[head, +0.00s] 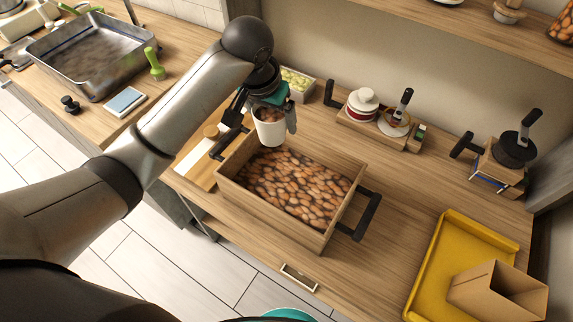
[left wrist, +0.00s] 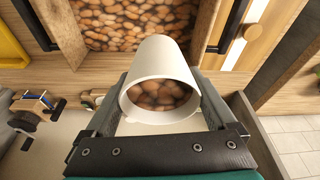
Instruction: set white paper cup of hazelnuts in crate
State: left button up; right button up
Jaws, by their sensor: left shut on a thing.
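A white paper cup of hazelnuts (head: 270,128) is held between the fingers of my left gripper (head: 265,116). The cup looks roughly upright and is above the far left part of the wooden crate (head: 327,238). In the left wrist view the cup (left wrist: 163,72) sits between the two fingers (left wrist: 162,100), its open end and the nuts inside facing the camera. The crate has wooden walls and dark handles and holds a layer of brown nuts. The crate's nuts also show beyond the cup in the left wrist view. My right gripper is not in view.
A small box of pale green items (head: 297,82) stands behind the crate. A wooden board (head: 197,160) lies to its left. A yellow tray (head: 428,270) with a cardboard box (head: 497,290) is at the right. Jars and stamps stand along the back wall, under a shelf.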

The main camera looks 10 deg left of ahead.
pick_arm(q)
jog(key=shift+f+b, duration=1.4)
jog(key=shift+f, duration=8.35)
jog(key=shift+f, duration=0.15)
jog(key=o, duration=1.1)
jog(key=shift+o, duration=0.2)
jog(key=p+v, duration=0.2)
jog(key=v, duration=1)
jog(key=shift+p, duration=0.35)
